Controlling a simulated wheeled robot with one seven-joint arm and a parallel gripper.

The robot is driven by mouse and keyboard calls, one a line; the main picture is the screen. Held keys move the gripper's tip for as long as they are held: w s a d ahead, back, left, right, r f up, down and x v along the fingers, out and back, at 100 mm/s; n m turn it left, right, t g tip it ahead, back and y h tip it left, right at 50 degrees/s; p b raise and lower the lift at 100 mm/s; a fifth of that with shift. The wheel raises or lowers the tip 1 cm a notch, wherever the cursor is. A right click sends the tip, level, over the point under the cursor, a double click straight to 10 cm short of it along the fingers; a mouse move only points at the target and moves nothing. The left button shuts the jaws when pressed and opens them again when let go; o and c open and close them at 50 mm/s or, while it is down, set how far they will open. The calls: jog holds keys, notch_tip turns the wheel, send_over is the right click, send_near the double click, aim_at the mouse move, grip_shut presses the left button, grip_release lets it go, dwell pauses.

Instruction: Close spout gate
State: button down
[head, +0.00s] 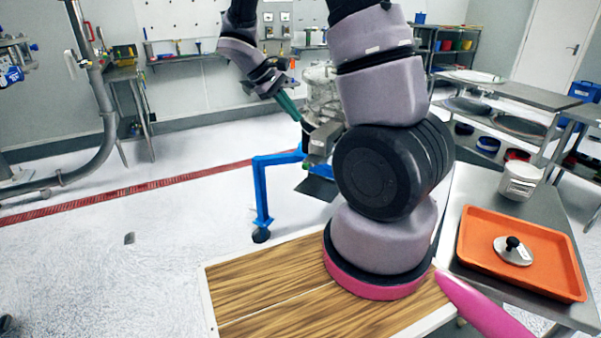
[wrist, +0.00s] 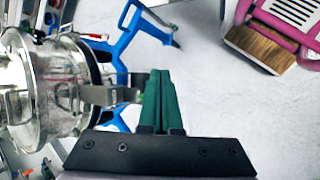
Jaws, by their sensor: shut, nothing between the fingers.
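The powder sifter (head: 321,92) stands on blue legs behind my arm in the head view, partly hidden by it. I cannot tell for sure that this is the spout gate's handle. My gripper (wrist: 158,88) has green fingers closed together with nothing between them. The fingers are right beside the end of that piece; whether they touch it is unclear. My gripper (head: 289,106) is at the sifter's left side in the head view.
The blue stand (head: 263,190) reaches out low on the floor. At the right a steel table (head: 462,205) holds an orange tray (head: 480,250) with a round lid (head: 512,252), and a white pot (head: 521,180). Open floor lies at the left.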

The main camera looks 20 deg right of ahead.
jog(key=w+f+n+t+h, duration=0.1)
jog(key=w+f+n+h, duration=0.25)
jog(key=f, duration=0.45)
jog(key=w+f+n+t+h, duration=0.1)
jog(key=w+f+n+h, duration=0.25)
jog(key=f, duration=0.35)
jog(key=n+t+h, duration=0.1)
jog(key=n+t, duration=0.8)
jog(key=n, duration=0.4)
send_near(309, 162)
jog(key=w+d, duration=0.1)
jog(key=d+f, duration=0.1)
jog(key=shift+w+d+f, duration=0.15)
jog(key=shift+w+d, duration=0.2)
jog(key=shift+w, duration=0.05)
jog(key=x, duration=0.6)
jog(key=shift+w+d, duration=0.25)
jog(key=shift+w, duration=0.05)
jog(key=shift+r, duration=0.25)
